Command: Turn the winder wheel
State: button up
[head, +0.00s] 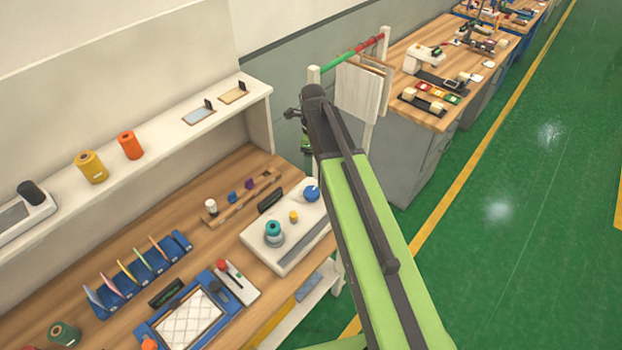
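A white machine (262,251) lies on the wooden bench, with a teal spool (273,229), a small yellow knob (294,216) and a round blue wheel (311,193) on it. The blue wheel looks like the winder wheel, but I cannot be sure. My green and black arm passes just right of it and covers part of the machine's right side. My gripper (291,113) is a small dark shape at the arm's far end, beyond the wheel in the picture and apart from it. Its fingers are too small and partly hidden to read.
A wall shelf (165,128) holds an orange spool (130,145) and a yellow spool (91,167). A rack with a green and red bar (350,54) and hanging panels (358,88) stands behind my arm. A blue-framed quilted pad (189,318) lies in front. The green floor (520,210) at right is clear.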

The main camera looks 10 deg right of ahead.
aim_at(312, 191)
jog(key=shift+m, duration=0.8)
jog(key=f+b, duration=0.5)
jog(key=b, duration=0.1)
jog(key=f+b, duration=0.5)
jog(key=f, duration=0.1)
jog(key=f+b, duration=0.6)
jog(key=shift+w+b, duration=0.35)
jog(key=shift+w, duration=0.05)
jog(key=shift+r, duration=0.1)
jog(key=shift+c, duration=0.3)
